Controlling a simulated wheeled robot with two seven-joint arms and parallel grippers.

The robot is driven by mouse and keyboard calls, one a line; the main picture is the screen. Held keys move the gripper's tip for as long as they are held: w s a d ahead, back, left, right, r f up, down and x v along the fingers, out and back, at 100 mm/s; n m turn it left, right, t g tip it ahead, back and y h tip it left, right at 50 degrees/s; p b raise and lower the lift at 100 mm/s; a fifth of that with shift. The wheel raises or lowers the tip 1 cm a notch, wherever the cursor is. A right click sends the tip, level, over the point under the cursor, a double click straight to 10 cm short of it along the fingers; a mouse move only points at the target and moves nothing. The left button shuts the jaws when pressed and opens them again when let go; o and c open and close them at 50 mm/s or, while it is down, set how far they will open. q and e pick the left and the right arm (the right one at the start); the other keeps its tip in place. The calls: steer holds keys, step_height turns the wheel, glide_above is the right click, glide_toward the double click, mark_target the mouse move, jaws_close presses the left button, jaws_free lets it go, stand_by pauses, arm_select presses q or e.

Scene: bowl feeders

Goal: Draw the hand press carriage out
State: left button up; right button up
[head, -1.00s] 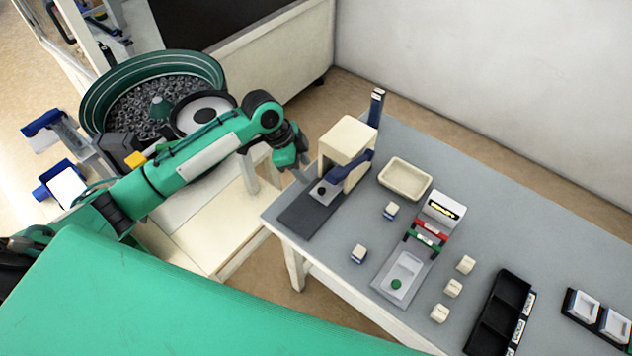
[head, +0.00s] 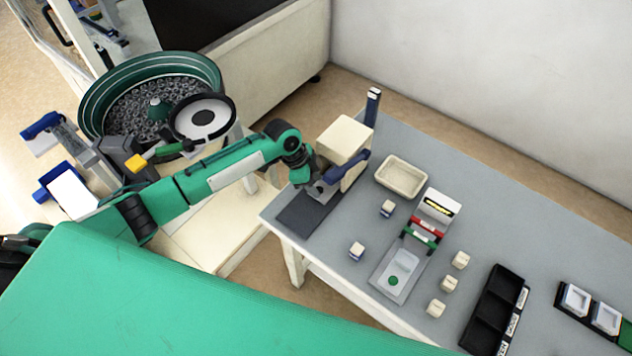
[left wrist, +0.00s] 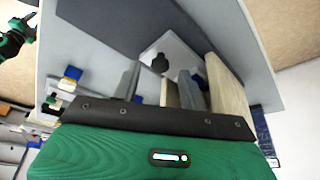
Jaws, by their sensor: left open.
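The hand press (head: 343,140) is a cream block with a blue lever (head: 346,168), standing at the near left end of the grey table. Its pale grey carriage (head: 327,193) lies at the foot of the block on a dark base plate (head: 298,218). My left gripper (head: 314,183) is over the carriage, partly hiding it. In the left wrist view the open fingers (left wrist: 160,85) are spread apart, with the carriage's dark knob (left wrist: 160,62) showing between them. Whether they touch it I cannot tell. My right gripper is not in view.
A cream tray (head: 400,177) and a grey fixture (head: 408,262) with red and green bars stand right of the press. Several small blocks lie around it. A black bin (head: 495,308) is farther right. A green bowl feeder (head: 150,95) stands behind my left arm.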

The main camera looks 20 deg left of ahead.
arm_select(q)
steer(key=shift+d+f, duration=0.25)
steer(key=shift+f, duration=0.4)
jaws_close()
steer(key=shift+s+a+r+p, duration=0.1)
steer(key=shift+s+p, duration=0.1)
steer(key=shift+p, duration=0.1)
steer(key=s+a+p, duration=0.1)
steer(key=s, duration=0.2)
steer(key=s+a+p, duration=0.1)
steer(key=s+p, duration=0.1)
steer(key=s+a+p, duration=0.1)
steer(key=s+p, duration=0.1)
steer(key=s, duration=0.1)
steer(key=shift+s+a+r, duration=0.1)
steer(key=shift+s+a, duration=0.05)
steer(key=shift+s, duration=0.45)
steer(key=shift+f, duration=0.2)
